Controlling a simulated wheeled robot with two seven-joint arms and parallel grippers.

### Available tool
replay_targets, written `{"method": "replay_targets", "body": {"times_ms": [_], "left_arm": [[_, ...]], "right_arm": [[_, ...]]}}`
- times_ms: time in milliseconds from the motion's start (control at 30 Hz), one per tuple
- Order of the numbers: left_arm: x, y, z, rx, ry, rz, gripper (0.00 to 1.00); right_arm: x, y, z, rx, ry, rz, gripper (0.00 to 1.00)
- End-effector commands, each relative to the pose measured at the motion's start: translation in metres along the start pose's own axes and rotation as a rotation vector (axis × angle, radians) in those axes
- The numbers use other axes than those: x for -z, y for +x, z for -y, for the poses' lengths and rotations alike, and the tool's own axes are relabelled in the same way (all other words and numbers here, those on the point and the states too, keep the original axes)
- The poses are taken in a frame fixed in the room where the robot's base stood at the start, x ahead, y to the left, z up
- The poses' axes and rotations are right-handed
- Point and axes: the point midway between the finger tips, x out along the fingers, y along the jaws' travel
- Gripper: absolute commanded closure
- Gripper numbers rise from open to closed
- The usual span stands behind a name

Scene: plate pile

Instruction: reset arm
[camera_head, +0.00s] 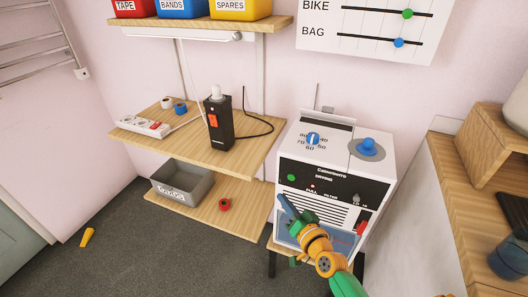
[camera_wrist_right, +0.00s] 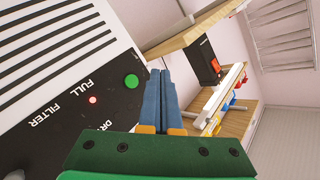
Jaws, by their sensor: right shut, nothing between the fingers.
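My right gripper (camera_head: 286,202) is in front of the lower left part of a white and black machine's front panel. Its blue fingers are shut together with nothing between them, as the right wrist view (camera_wrist_right: 160,75) shows. My orange and green right arm reaches up to it from the bottom of the head view. The machine (camera_head: 325,190) has a numbered dial, a blue knob on top and a green button with a red light on the front; its panel also fills the left of the wrist view (camera_wrist_right: 60,100). The fingers appear apart from the panel. My left gripper is not in view.
A wooden shelf unit (camera_head: 190,150) left of the machine holds a power strip (camera_head: 140,126), a black device (camera_head: 218,122), a grey bin (camera_head: 182,184) and a red roll (camera_head: 224,204). A wooden counter (camera_head: 440,210) stands at right. An orange-yellow object (camera_head: 87,237) lies on the otherwise open floor.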

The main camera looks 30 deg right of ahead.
Motion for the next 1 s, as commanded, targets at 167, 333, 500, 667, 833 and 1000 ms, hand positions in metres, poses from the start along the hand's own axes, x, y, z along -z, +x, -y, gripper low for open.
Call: {"method": "replay_targets", "body": {"times_ms": [167, 333, 500, 667, 833, 1000], "left_arm": [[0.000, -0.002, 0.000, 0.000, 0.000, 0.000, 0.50], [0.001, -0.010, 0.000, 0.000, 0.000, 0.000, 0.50], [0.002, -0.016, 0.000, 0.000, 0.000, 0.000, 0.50], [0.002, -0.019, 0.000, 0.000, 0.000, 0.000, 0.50], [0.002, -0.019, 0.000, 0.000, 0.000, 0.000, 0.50], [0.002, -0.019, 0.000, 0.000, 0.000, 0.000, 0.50]], "right_arm": [[-0.036, -0.005, -0.019, -0.055, -0.049, 0.093, 1.00], [-0.176, -0.064, -0.087, -0.214, -0.271, 0.496, 1.00], [-0.288, -0.187, -0.141, -0.274, -0.535, 0.954, 1.00], [-0.329, -0.285, -0.168, -0.253, -0.715, 1.256, 1.00], [-0.337, -0.321, -0.176, -0.233, -0.782, 1.361, 1.00], [-0.337, -0.321, -0.176, -0.233, -0.782, 1.361, 1.00]]}}
